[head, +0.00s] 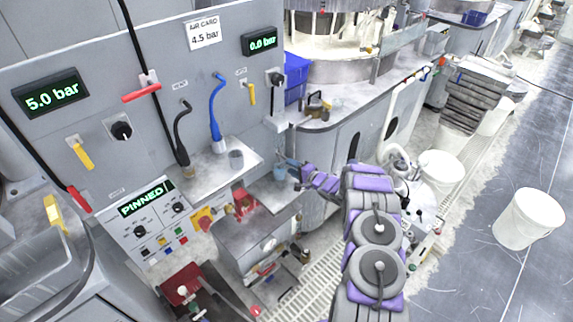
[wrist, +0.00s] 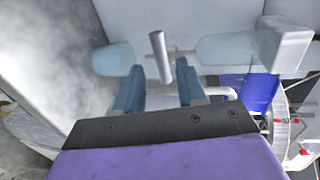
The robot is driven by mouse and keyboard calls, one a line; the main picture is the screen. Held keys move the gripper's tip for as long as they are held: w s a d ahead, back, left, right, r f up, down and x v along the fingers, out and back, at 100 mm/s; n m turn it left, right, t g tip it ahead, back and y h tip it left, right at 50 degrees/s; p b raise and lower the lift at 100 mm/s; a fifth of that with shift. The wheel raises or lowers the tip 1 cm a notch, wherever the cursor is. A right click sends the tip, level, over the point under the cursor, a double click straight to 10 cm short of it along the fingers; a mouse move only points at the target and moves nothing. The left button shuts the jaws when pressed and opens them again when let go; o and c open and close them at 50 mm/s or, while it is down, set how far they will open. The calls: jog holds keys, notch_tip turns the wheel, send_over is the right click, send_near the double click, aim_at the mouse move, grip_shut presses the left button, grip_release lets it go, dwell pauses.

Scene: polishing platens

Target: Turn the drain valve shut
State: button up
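In the wrist view, a short pale grey lever (wrist: 160,57) stands tilted on a thin horizontal stem between two cloudy pipe sections (wrist: 228,48). It looks like the drain valve's handle. My gripper (wrist: 159,68) is open, with its two blue-grey fingers apart and the lever showing between the fingertips. I cannot tell whether either finger touches it. In the head view, my gripper (head: 284,162) is at the panel's right end, beside the small shelf. I cannot make out the valve clearly there.
A grey panel with yellow levers (head: 251,93), hoses (head: 216,110) and pressure displays (head: 50,93) fills the left. A blue bin (head: 296,78) stands behind my gripper. A grey box (head: 250,245) stands below it. White buckets (head: 529,218) stand on the open floor at right.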

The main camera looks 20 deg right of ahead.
jog(key=p+v, duration=0.1)
jog(key=v, duration=1.1)
jog(key=shift+s+d, duration=0.25)
jog(key=shift+d, duration=0.1)
